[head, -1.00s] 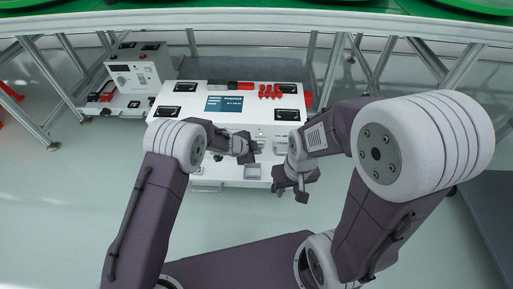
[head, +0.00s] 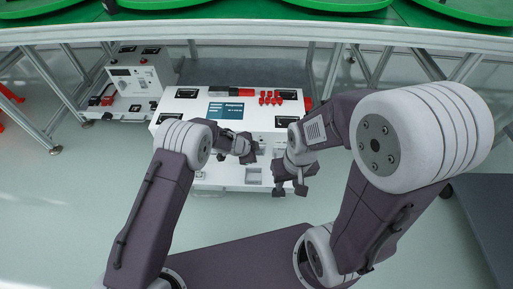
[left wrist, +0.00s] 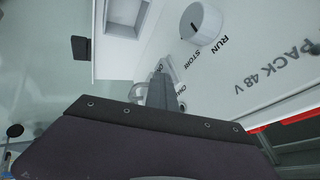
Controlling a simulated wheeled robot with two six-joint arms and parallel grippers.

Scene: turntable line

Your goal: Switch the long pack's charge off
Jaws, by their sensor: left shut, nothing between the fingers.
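The long pack (head: 192,103) is a white box on the floor in the head view, with a dark screen, red parts and black fittings on top. Its panel, lettered "PACK 48 V", shows in the left wrist view (left wrist: 270,60), with a round RUN/STORE knob (left wrist: 201,23). My left gripper (head: 247,152) is at the pack's near side. In the left wrist view its shut fingers (left wrist: 161,88) are close to a small metal lever (left wrist: 168,68) with partly hidden lettering; I cannot tell whether they touch. My right gripper (head: 290,189) is open and empty, just right of the pack's front.
A smaller white unit (head: 150,75) with black and red fittings stands at the back left. A metal-framed bench (head: 230,36) with green discs runs across the back. A dark flat surface (head: 488,215) lies at the right.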

